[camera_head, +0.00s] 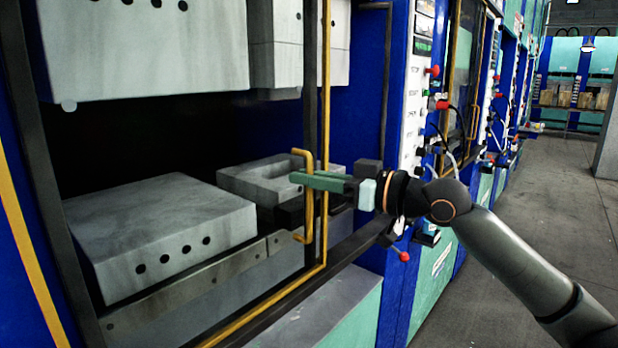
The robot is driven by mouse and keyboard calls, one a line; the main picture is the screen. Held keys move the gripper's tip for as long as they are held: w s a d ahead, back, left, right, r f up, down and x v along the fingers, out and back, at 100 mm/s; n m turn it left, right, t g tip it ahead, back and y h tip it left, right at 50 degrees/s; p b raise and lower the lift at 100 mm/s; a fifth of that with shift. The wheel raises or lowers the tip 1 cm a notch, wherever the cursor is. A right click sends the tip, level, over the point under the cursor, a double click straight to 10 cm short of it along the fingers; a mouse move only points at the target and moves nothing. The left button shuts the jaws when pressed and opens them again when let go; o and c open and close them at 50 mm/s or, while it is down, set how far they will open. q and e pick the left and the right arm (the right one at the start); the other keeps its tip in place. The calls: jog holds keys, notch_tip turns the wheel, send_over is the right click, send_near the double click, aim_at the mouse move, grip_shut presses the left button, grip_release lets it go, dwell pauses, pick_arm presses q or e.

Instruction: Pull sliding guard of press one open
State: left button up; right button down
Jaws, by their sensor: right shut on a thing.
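The sliding guard of the press has a yellow-and-black frame (325,90) and a yellow bar handle (309,222) near its right upright. Its panel is clear or hard to see. My right gripper (302,182) comes in from the right with green fingers level and is shut on the guard handle, around its upper middle part. The fingertips partly cover the handle, so the exact contact is hard to see. The yellow lower frame edge (262,306) runs along the press front. My left gripper is not in view.
Behind the guard are a lower grey mould block (160,235) and an upper grey block (145,45). A control panel with red knobs (432,71) stands close to my right wrist. More presses line the right side, beside a clear grey floor (545,220).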

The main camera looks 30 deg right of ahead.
jog(key=shift+f, duration=0.1)
jog(key=c, duration=1.2)
grip_release()
jog(key=shift+o, duration=0.2)
pick_arm(q)
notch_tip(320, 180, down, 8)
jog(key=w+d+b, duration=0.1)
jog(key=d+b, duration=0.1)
jog(key=b, duration=0.8)
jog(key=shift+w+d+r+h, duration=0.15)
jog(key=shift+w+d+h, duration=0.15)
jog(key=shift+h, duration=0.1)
pick_arm(e)
jog(key=v, duration=1.2)
jog(key=shift+s+d, duration=0.15)
jog(key=shift+s, duration=0.05)
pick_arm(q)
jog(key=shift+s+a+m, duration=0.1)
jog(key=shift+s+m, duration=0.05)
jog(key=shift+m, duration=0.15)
